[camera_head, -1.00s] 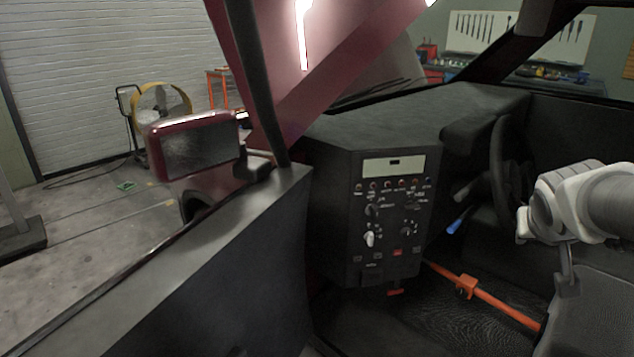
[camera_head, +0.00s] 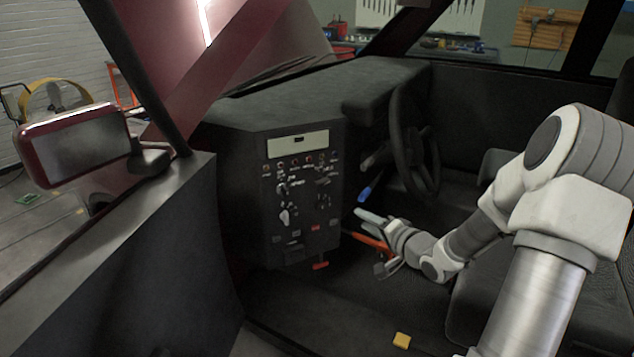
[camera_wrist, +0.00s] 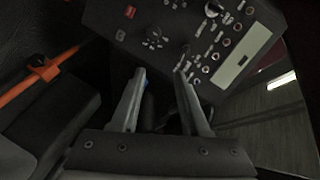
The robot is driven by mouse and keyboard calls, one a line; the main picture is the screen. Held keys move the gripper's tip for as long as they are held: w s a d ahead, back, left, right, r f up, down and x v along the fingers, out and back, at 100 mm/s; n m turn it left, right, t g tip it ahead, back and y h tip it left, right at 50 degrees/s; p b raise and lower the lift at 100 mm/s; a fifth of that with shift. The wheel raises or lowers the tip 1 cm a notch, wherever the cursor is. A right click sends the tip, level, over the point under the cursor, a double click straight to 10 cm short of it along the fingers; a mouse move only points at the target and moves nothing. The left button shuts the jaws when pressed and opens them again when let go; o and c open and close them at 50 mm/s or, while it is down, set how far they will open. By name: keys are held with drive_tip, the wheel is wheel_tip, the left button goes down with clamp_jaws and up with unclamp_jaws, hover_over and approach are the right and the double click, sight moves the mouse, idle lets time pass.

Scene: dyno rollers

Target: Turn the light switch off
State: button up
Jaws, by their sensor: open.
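The dark switch panel (camera_head: 303,210) stands upright on the dashboard's near end, with a pale plate, small toggles and larger knobs. It also shows in the wrist view (camera_wrist: 187,18), rotated. I cannot tell which of the small controls is the light switch. A row of toggles (camera_head: 296,164) runs under the plate. My gripper (camera_head: 366,226) is to the right of the panel's lower half, apart from it. In the wrist view my gripper (camera_wrist: 157,80) is open and empty, its two fingers pointing toward the panel.
A steering wheel (camera_head: 412,140) stands behind my gripper. An orange bar (camera_wrist: 40,85) lies beside the panel, partly behind my gripper in the head view. The open door (camera_head: 150,250) is at left.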

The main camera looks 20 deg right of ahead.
wheel_tip(320, 180, up, 2)
drive_tip(key=m+t, duration=0.2)
drive_tip(key=b, duration=0.4)
approach(324, 184)
drive_tip(key=shift+y, duration=0.4)
drive_tip(key=w, duration=0.6)
drive_tip(key=w+a, duration=0.1)
drive_tip(key=w, duration=0.2)
drive_tip(key=shift+w+f, duration=0.1)
drive_tip(key=shift+f, duration=0.15)
drive_tip(key=shift+c, duration=0.3)
clamp_jaws()
